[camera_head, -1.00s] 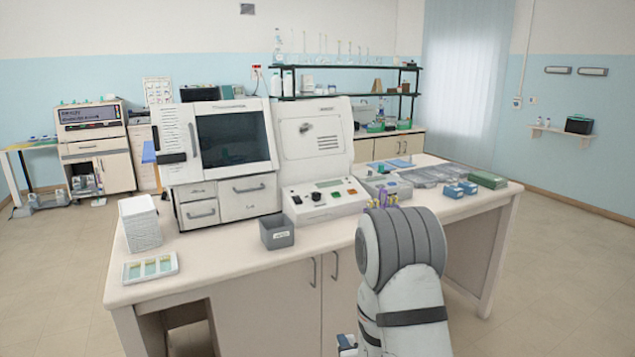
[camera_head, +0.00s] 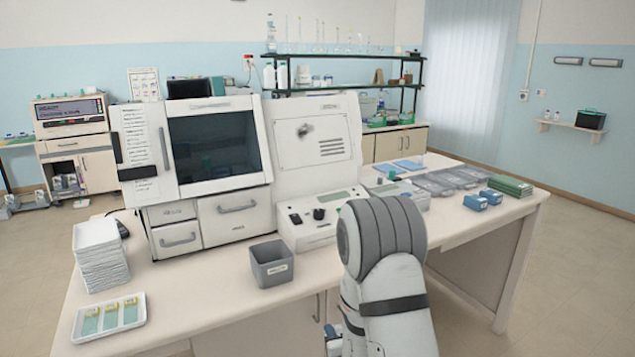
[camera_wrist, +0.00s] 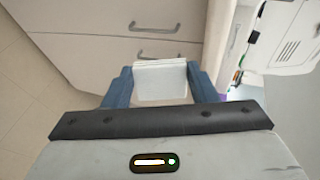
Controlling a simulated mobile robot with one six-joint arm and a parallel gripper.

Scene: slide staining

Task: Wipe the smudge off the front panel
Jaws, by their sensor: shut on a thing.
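The smudge (camera_head: 305,130) is a dark grey mark on the upper part of the white front panel (camera_head: 290,155), left of its vent slots. The panel also shows at the right edge of the wrist view (camera_wrist: 294,28), where I cannot make out the smudge. My gripper (camera_wrist: 160,88) is shut on a white folded pad (camera_wrist: 161,80), held between its blue fingers. The pad is away from the panel, in front of the bench's cabinet doors. In the head view, my arm hides most of the gripper; only blue parts show at the bottom edge.
A control box (camera_head: 325,215) with knobs sits below the panel. Blue boxes (camera_head: 476,202) lie at right.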

